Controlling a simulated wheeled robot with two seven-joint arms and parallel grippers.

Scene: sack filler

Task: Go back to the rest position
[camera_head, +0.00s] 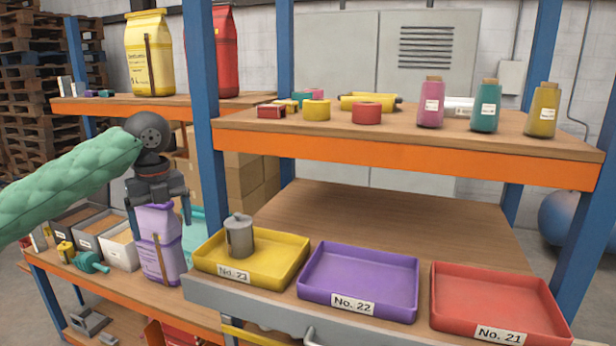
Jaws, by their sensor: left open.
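My left gripper (159,213) hangs down from my green-sleeved arm at the left. It is open, one finger on each side of the upper part of a purple sack (160,255). I cannot tell whether the fingers touch the sack. The sack stands upright on the lower wooden shelf, left of the yellow tray. Its top is partly hidden by the gripper. My right gripper is not in view.
A blue post (203,130) rises right of the gripper. Grey bins (122,255) stand left of the sack.

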